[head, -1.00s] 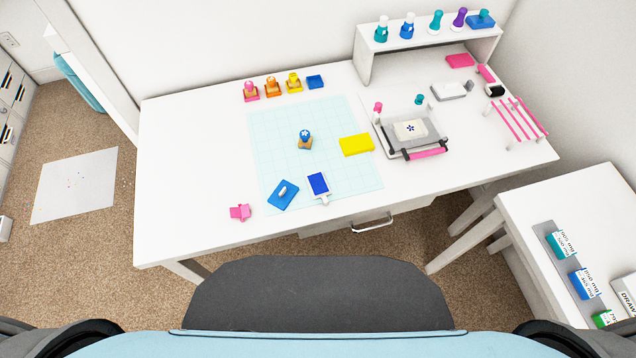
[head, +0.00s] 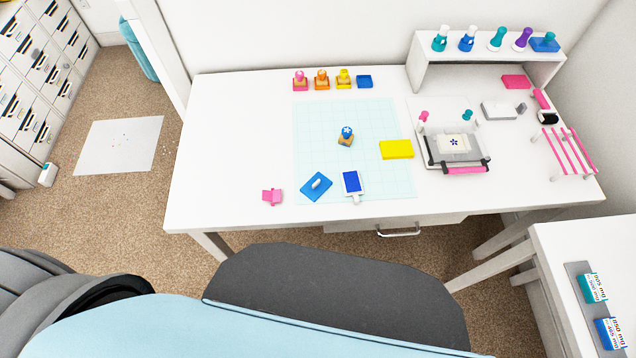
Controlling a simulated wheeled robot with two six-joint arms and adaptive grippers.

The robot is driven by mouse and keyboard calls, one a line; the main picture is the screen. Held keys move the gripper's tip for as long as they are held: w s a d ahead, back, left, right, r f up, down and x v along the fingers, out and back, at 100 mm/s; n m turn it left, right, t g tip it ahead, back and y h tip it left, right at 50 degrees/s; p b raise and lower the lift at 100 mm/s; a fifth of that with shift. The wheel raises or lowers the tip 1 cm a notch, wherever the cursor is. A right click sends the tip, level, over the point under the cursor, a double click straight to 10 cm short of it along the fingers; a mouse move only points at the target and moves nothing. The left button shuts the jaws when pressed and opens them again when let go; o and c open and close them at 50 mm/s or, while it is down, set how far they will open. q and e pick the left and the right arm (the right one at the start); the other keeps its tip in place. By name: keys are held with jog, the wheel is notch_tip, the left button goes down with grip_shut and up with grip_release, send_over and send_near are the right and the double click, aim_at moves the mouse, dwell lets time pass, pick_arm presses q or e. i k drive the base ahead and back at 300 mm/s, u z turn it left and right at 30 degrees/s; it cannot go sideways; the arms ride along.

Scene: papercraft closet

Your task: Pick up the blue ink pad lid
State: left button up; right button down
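The blue ink pad lid (head: 316,186) lies on the front part of the table, on the lower left of the light-blue grid mat (head: 310,130). It is a flat blue square with a small pale handle on top. Just right of it lies the open ink pad (head: 351,183), a dark blue pad in a white tray. Neither of my grippers shows in the head view.
The white table (head: 225,150) has a pink clip-like piece (head: 272,196) left of the lid. A flower stamp (head: 346,135) and a yellow block (head: 396,149) stand behind. A grey press (head: 455,148) is at right. The table's left part is clear.

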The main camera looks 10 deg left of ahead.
aim_at(315, 187)
jog(key=u, duration=0.05)
jog(key=k, duration=1.1)
jog(key=z, duration=0.95)
jog(key=i, duration=1.35)
jog(key=u, duration=0.75)
